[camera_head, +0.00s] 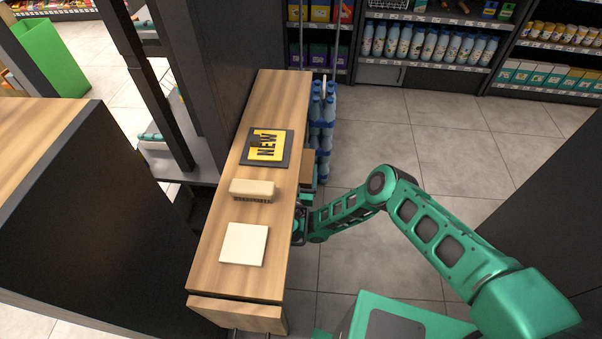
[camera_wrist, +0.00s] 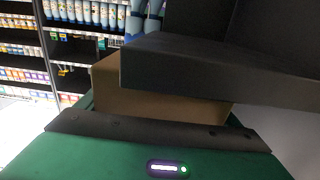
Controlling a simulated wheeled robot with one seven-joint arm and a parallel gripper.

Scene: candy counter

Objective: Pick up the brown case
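A brown box-shaped case (camera_head: 308,163) shows at the right side of the wooden counter in the head view, partly hidden by the counter edge. In the wrist view the brown case (camera_wrist: 120,92) is close in front of my gripper, its upper right part hidden behind a dark slab (camera_wrist: 190,72). My gripper (camera_head: 301,212) is low beside the counter's right edge, mostly hidden by it. Its fingers cannot be made out clearly, so I cannot tell whether they touch the case.
The wooden counter (camera_head: 215,278) carries a yellow and black NEW sign (camera_head: 266,146), a beige block (camera_head: 252,189) and a white square (camera_head: 244,244). Blue bottles (camera_head: 327,115) stand beyond the case. Stocked shelves line the back. The tiled floor to the right is open.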

